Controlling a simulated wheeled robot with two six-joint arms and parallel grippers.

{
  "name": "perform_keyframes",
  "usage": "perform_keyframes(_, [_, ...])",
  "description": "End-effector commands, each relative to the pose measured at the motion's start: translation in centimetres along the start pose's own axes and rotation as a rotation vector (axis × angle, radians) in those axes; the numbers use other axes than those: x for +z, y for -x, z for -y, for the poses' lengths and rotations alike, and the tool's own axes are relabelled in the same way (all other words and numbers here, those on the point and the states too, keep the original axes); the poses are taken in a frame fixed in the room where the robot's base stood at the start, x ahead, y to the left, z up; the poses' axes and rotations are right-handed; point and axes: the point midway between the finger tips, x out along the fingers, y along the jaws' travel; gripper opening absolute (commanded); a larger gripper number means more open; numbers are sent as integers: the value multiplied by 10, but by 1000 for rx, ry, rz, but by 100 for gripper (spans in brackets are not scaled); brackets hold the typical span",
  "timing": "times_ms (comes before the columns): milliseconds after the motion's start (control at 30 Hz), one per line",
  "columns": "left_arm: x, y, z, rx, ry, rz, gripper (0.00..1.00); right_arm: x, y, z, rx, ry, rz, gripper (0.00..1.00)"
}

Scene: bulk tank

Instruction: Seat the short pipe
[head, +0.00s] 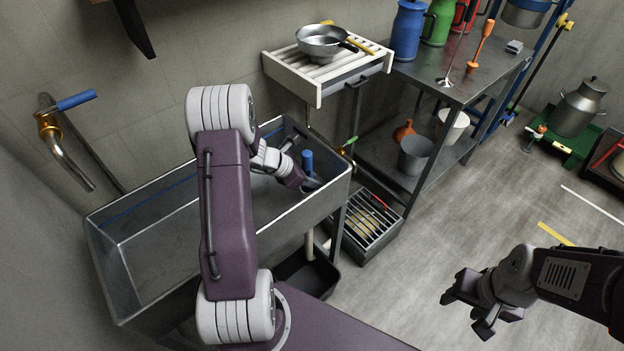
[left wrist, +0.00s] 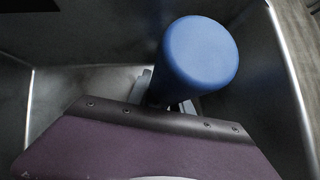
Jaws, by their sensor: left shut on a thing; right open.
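A blue upright pipe (head: 307,160) stands in the right end of the metal sink (head: 338,187). I take it for the short pipe. Its round blue top fills much of the left wrist view (left wrist: 200,52). My left gripper (head: 311,186) is down inside the sink, shut on the pipe below its top. The pipe's lower end is hidden, so I cannot tell whether it touches the sink floor or a drain. My right gripper (head: 482,308) is open and empty above the floor at the right.
A wall tap with a blue lever (head: 75,100) is left of the sink. A white slatted rack (head: 290,75) with a pan (head: 322,40) stands behind it. A steel shelf table (head: 455,85) is to the right. A grated box (head: 370,222) sits beside the sink. The floor at right is mostly clear.

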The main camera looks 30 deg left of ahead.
Motion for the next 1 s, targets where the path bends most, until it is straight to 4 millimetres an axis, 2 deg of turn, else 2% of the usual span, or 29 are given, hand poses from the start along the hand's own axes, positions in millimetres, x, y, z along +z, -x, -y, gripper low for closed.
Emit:
perform_keyframes(167, [-4, -4, 0, 0, 0, 0, 0, 0, -5, 0, 0, 0, 0, 51])
perform_keyframes(200, [-3, -3, 0, 0, 0, 0, 34, 0, -4, 0, 0, 0, 0, 51])
perform_keyframes(267, [-3, -3, 0, 0, 0, 0, 51, 0, -4, 0, 0, 0, 0, 51])
perform_keyframes(567, [-3, -2, 0, 0, 0, 0, 51, 0, -3, 0, 0, 0, 0, 51])
perform_keyframes(633, [-2, 4, -1, 2, 0, 0, 51, 0, 0, 0, 0, 0, 0, 51])
perform_keyframes(900, [0, 63, -1, 3, 1, 1, 51, -2, 23, 0, 0, 0, 0, 51])
perform_keyframes(1000, [-1, 78, -1, 3, 0, 0, 51, -3, 27, 0, 0, 0, 0, 51])
